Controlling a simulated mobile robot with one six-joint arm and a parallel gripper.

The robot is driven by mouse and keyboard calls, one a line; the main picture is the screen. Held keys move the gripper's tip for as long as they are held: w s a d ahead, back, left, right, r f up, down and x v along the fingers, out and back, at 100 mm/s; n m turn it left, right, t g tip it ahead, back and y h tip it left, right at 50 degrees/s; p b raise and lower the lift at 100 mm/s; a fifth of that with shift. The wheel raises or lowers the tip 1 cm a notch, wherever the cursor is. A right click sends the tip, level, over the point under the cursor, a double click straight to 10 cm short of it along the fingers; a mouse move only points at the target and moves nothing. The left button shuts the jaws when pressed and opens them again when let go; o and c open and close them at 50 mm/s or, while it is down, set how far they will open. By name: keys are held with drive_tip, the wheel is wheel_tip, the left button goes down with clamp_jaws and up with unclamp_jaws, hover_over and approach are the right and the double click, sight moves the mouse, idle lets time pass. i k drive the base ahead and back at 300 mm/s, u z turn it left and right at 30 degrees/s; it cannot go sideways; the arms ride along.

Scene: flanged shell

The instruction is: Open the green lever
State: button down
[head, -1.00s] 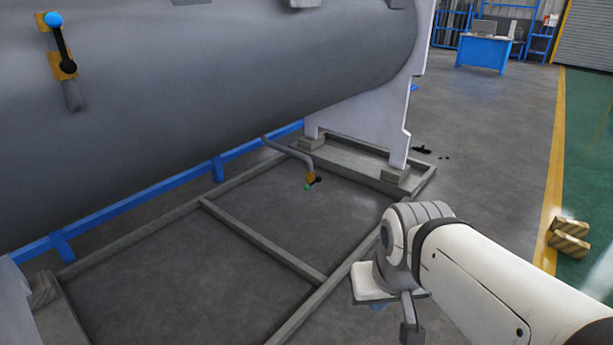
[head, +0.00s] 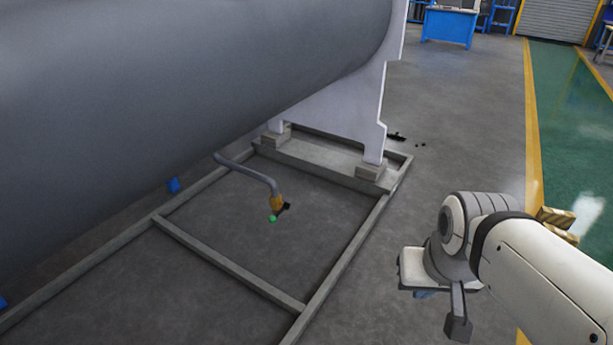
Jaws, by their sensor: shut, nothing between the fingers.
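The green lever (head: 272,219) shows as a small green knob on a brass-coloured valve (head: 277,203). The valve hangs at the lower end of a bent grey pipe (head: 250,170) under the big tank, low over the floor frame. A small black part sticks out beside the valve. My gripper (head: 458,326) is at the lower right, well to the right of the valve and apart from it. It is shut and empty, and only partly visible under my wrist.
The grey tank (head: 170,90) fills the upper left, on a pale support (head: 340,112). The raised floor frame (head: 230,268) surrounds the valve area. Bare floor (head: 460,120) lies to the right. Striped blocks (head: 556,218) stand behind my arm. A blue desk (head: 449,26) is far off.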

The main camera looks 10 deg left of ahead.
sight(272, 220)
drive_tip(key=u, duration=0.3)
drive_tip(key=i, duration=1.15)
drive_tip(key=u, duration=0.7)
